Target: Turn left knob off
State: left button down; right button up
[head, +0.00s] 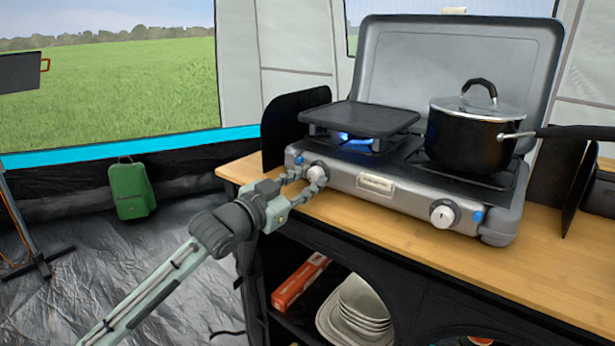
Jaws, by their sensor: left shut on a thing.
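The camping stove (400,202) stands on the wooden counter with its grey lid raised. Its left knob (317,172) is on the front panel, partly hidden by my left gripper's fingers. My left gripper (313,180) is shut on this knob, one finger on each side. A blue flame (352,138) burns on the left burner, under a flat dark griddle plate (361,117). The right knob (444,213) is white and stands free on the front panel. My right gripper is not in view.
A black pot (468,138) with a glass lid sits on the right burner, its handle pointing right. The wooden counter (400,236) is bare in front of the stove. Bowls (358,312) and an orange box (300,281) are on the shelf below. A green bag (131,190) stands on the floor.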

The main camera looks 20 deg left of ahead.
pick_arm(q)
jog(key=shift+m, duration=2)
jog(key=m, duration=0.8)
jog(key=shift+r, duration=0.1)
jog(key=m, duration=0.3)
jog(key=shift+m, duration=0.3)
jog(key=m, duration=0.3)
jog(key=shift+r+m, duration=0.1)
jog(key=shift+m, duration=0.3)
jog(key=m, duration=0.3)
jog(key=shift+m, duration=2)
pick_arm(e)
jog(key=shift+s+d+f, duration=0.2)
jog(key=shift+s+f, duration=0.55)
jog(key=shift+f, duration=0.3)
